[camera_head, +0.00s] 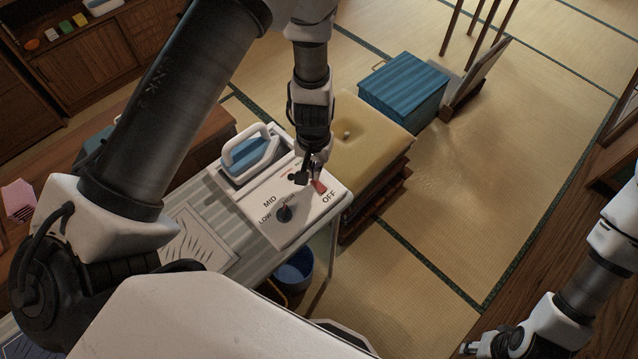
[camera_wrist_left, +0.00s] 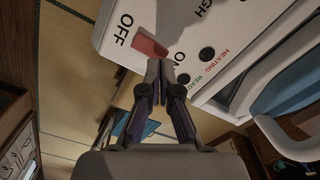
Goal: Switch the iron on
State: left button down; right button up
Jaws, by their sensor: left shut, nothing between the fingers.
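The iron (camera_head: 250,152), white with a blue body, rests in a white station at the end of the board. The station's panel (camera_head: 262,225) carries a red switch (camera_head: 319,187) between the OFF and ON labels. In the left wrist view the red switch (camera_wrist_left: 149,46) lies just beyond my fingertips; I cannot tell whether they touch or which way it is set. My left gripper (camera_head: 309,178) is shut and empty over the panel; its tips (camera_wrist_left: 163,66) meet in the wrist view. My right gripper (camera_head: 478,347) is at the bottom right, its jaws unclear.
A dark knob (camera_head: 284,213) stands beside LOW, MID and HIGH. The HEATING lamp (camera_wrist_left: 207,53) and READY lamp (camera_wrist_left: 184,79) look dark. A cushioned stool (camera_head: 365,135) and a blue box (camera_head: 404,85) stand beyond the panel. A blue bucket (camera_head: 294,270) is below. Open tatami lies right.

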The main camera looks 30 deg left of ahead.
aim_at(315, 181)
pick_arm(q)
jog(key=shift+f+b, duration=1.25)
dwell(0.6)
notch_tip(315, 181, up, 7)
jog(key=p, duration=0.6)
jog(key=shift+r, duration=0.1)
jog(key=shift+s, duration=0.1)
dwell(0.4)
